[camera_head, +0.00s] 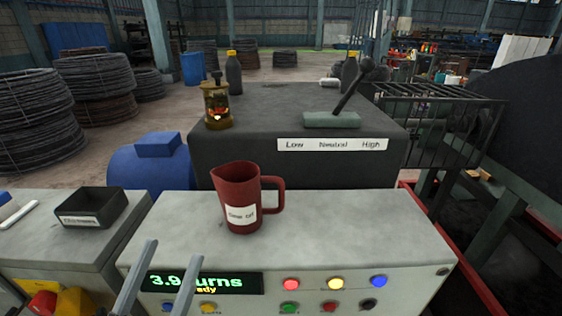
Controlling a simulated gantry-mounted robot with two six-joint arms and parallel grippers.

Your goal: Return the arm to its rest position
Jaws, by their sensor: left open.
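My left gripper (160,278) shows at the lower left as two thin grey fingers, apart and empty, in front of the control console (345,226). The fingers partly cover the left end of its green display (210,282), which reads about "3.9 turns". A red-brown jug (238,195) with a white label stands upright on the console top, beyond and to the right of the fingers, not touching them. My right gripper is not in view.
A dark gearbox (240,155) behind the console carries a lever (352,88) over a Low, Neutral, High label, and a brass oiler (217,104). A black tray (92,206) sits on the left bench. Colored buttons (290,284) line the console front. A railing (440,125) stands right.

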